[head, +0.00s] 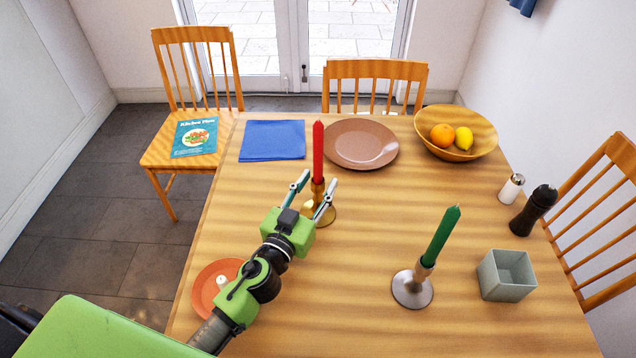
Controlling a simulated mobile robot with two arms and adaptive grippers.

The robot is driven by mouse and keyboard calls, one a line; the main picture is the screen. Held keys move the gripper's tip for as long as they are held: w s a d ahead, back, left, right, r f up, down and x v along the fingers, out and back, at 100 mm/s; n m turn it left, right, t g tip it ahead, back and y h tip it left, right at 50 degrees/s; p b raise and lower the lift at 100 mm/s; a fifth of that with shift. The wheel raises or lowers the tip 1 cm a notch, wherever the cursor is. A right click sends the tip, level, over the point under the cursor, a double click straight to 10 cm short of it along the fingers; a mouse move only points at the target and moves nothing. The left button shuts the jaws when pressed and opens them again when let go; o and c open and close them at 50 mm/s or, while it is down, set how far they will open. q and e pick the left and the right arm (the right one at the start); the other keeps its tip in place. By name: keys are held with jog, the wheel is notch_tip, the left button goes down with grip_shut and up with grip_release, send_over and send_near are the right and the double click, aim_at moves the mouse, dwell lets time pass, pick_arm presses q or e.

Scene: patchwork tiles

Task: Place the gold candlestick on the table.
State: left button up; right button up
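The gold candlestick (317,188) holds a red candle (318,150) and stands upright on the wooden table (370,240), left of the middle. Part of its round base is hidden behind my gripper. My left gripper (317,181) reaches in from the lower left. Its fingers are spread, one on each side of the candlestick's stem, and it looks open. Whether a finger touches the stem I cannot tell. My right gripper is not in view.
A silver candlestick (412,288) with a green candle and a grey square box (506,276) stand at the right. A brown plate (350,143), blue napkin (272,138) and fruit bowl (480,130) lie behind. An orange saucer (207,290) is beside my arm. The table's middle is clear.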

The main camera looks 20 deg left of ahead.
pick_arm(q)
jog(key=s, duration=0.2)
jog(key=s+b, duration=0.1)
jog(key=s, duration=0.3)
jog(key=shift+s+a+b, duration=0.3)
jog(key=shift+s+a, duration=0.05)
